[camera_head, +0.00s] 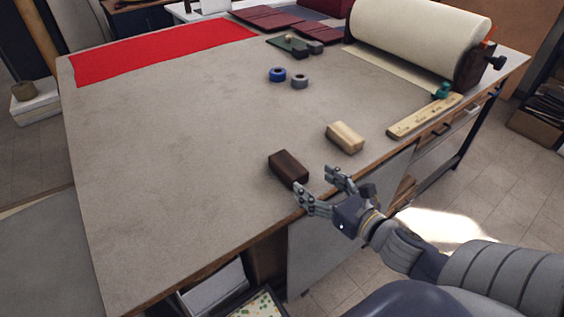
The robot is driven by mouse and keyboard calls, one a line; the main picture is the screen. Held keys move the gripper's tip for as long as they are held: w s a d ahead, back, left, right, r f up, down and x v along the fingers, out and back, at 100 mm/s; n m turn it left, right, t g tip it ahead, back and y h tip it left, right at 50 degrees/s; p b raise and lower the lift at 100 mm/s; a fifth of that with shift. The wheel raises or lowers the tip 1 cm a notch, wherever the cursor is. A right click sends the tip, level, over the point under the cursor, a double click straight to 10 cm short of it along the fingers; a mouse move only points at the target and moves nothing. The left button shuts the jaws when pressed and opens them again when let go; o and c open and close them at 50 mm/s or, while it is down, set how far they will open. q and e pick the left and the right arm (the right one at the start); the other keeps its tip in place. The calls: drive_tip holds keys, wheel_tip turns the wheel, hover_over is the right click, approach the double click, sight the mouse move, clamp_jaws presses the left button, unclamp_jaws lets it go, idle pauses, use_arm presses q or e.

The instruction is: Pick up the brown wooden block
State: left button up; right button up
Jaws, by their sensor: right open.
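The brown wooden block (288,168), dark and rectangular, lies flat on the grey worktable (190,160) near its front edge. My right gripper (312,183) is open at the table's front edge, just to the right of and nearer than the block. One fingertip is close to the block's near right end; I cannot tell whether it touches. Nothing is between its fingers. A lighter tan wooden block (345,137) lies farther right and beyond the gripper. My left gripper is not in view.
A wooden ruler-like strip (424,116) lies near the right edge. The table's left half is clear.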

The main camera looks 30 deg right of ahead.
sight(288, 163)
drive_tip(key=w, duration=0.2)
drive_tip(key=shift+w+a+f, duration=0.1)
drive_tip(key=shift+w+f, duration=0.1)
drive_tip(key=shift+w, duration=0.4)
drive_tip(key=shift+w+p, duration=0.35)
drive_tip(key=shift+w, duration=0.25)
drive_tip(key=shift+w+a+f, duration=0.15)
drive_tip(key=shift+w+f, duration=0.1)
drive_tip(key=shift+w, duration=0.3)
drive_tip(key=shift+w+r, duration=0.1)
drive_tip(key=shift+w, duration=0.3)
drive_tip(key=w, duration=0.1)
drive_tip(key=w+p, duration=0.1)
drive_tip(key=w+a, duration=0.1)
drive_tip(key=shift+w+f, duration=0.25)
drive_tip(key=shift+w, duration=0.1)
drive_tip(key=shift+w+f, duration=0.1)
drive_tip(key=shift+w, duration=0.2)
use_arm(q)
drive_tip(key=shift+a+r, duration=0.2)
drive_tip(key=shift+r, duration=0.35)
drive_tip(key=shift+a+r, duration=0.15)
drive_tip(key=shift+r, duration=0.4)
